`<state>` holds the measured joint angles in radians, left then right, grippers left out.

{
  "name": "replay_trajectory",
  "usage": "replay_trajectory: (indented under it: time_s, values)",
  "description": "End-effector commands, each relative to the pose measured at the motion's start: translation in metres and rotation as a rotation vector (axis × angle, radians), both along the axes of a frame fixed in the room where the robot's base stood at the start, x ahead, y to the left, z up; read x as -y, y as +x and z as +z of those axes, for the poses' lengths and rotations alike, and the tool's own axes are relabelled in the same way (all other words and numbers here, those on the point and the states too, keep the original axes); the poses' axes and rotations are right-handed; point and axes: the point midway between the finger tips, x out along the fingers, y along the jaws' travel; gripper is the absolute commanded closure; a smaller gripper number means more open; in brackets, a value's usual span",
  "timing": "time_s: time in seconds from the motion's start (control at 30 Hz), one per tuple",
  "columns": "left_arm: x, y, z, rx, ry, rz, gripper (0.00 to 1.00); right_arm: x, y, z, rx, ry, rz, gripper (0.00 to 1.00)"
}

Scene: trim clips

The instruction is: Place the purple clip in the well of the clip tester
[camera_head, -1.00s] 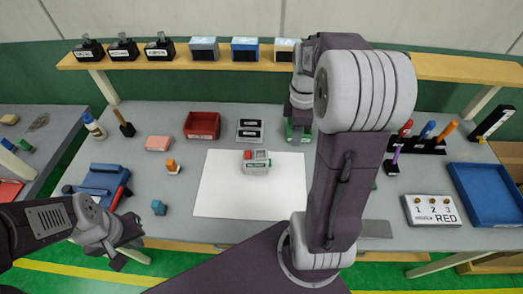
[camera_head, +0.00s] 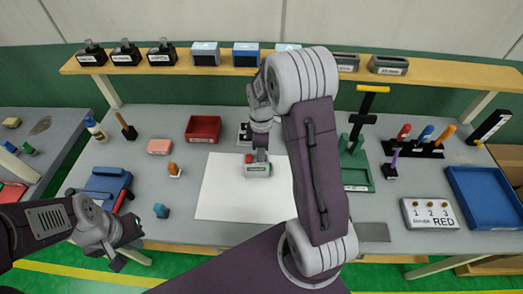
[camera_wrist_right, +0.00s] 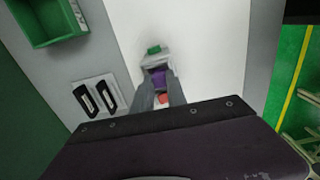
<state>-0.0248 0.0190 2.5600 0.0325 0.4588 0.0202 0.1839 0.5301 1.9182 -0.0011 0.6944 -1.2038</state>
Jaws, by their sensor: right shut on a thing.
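The clip tester (camera_head: 257,171) is a small grey block on the white sheet, with a red part and a green part on top. In the right wrist view, the tester (camera_wrist_right: 153,61) is straight ahead of the fingers. My right gripper (camera_head: 261,155) is over the tester, its fingers pointing down. It is shut on the purple clip (camera_wrist_right: 158,77), which shows between the fingertips at the tester. Whether the clip sits inside the well or just above it I cannot tell. My left gripper (camera_head: 125,243) is open and empty at the table's front left.
A red bin (camera_head: 203,128) stands behind the sheet. A green stand (camera_head: 357,172) with a tall post is to the right. The white sheet (camera_head: 222,192) is clear around the tester.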

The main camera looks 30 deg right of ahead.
Motion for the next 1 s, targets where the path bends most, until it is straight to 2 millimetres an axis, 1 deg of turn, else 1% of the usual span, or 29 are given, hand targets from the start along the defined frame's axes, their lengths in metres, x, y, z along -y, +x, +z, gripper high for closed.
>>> replay_trajectory:
  time_s: [0.33, 0.37, 0.4, 0.43, 0.7, 0.77, 0.87, 1.0]
  values:
    - [0.0, 0.0, -0.002, 0.0, 0.0, 0.0, 1.0, 0.0, 0.0, -0.005, 0.001, -0.001, 0.0, 1.0]
    - [0.0, 0.0, -0.002, 0.0, 0.0, 0.0, 1.0, 0.0, 0.0, -0.005, 0.001, -0.001, 0.0, 0.8]
    - [0.0, 0.0, -0.002, 0.0, 0.0, 0.0, 1.0, 0.0, 0.0, -0.004, 0.001, -0.001, 0.0, 0.69]
    - [0.0, 0.0, -0.002, 0.0, 0.0, 0.0, 1.0, 0.0, 0.0, -0.004, 0.001, -0.001, 0.0, 0.61]
    - [0.0, 0.0, -0.001, 0.0, 0.0, 0.0, 1.0, 0.0, 0.0, -0.004, 0.001, -0.001, 0.0, 0.61]
    - [0.0, 0.0, 0.001, 0.0, 0.0, 0.0, 1.0, 0.0, 0.0, -0.001, 0.002, 0.0, 0.0, 0.61]
    - [0.0, 0.0, -0.001, 0.0, 0.0, 0.0, 1.0, 0.0, 0.001, 0.011, 0.006, -0.001, 0.0, 0.61]
    - [0.0, 0.0, -0.003, 0.0, 0.0, 0.0, 1.0, 0.0, 0.002, 0.047, 0.008, -0.002, 0.0, 0.61]
